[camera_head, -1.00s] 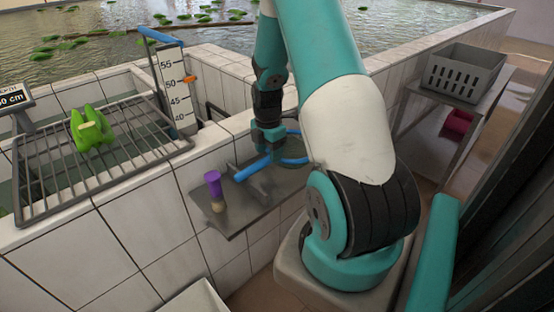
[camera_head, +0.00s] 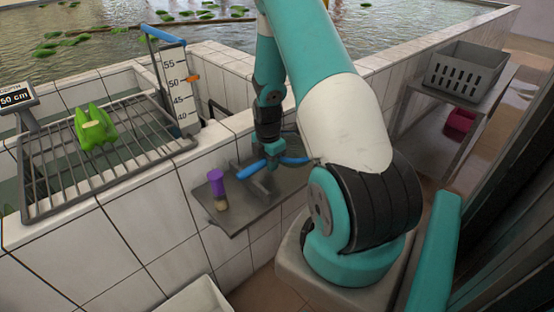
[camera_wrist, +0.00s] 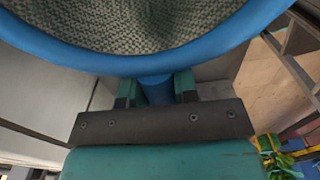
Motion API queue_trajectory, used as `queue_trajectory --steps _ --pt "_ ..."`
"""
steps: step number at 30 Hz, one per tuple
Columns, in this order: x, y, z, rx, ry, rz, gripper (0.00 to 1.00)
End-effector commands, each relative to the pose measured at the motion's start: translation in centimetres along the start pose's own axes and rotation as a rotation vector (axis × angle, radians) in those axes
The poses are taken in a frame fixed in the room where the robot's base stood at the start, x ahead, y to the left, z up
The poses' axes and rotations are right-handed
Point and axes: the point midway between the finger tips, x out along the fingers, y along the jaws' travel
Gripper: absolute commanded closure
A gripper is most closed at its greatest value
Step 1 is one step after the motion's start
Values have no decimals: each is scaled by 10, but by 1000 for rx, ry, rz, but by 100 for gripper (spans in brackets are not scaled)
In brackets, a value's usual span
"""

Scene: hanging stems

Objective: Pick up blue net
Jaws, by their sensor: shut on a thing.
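The blue net has a blue handle (camera_head: 252,170) and a round blue rim (camera_wrist: 150,62) with grey-green mesh (camera_wrist: 140,22), seen close up in the wrist view. My gripper (camera_wrist: 157,88) is shut on the net's blue shaft, just below the rim. In the head view my gripper (camera_head: 276,158) is over the small grey shelf (camera_head: 240,212) on the tiled wall. The handle points left from it, and part of the rim shows to the right. My arm hides part of the net.
A purple-handled brush (camera_head: 217,188) stands on the shelf's left end. A metal rack (camera_head: 60,185) holds a green object (camera_head: 95,127). A depth gauge (camera_head: 178,85) stands by the wall. A grey crate (camera_head: 464,72) is on a side table at the right.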

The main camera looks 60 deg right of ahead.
Motion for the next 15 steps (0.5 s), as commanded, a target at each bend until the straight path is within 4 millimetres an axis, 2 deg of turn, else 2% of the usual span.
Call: queue_trajectory --steps 8,11,15 --pt "-10 0 0 0 -1 1 100" --pt "-24 1 0 0 -2 4 100" --pt "-60 1 1 0 -4 8 100"
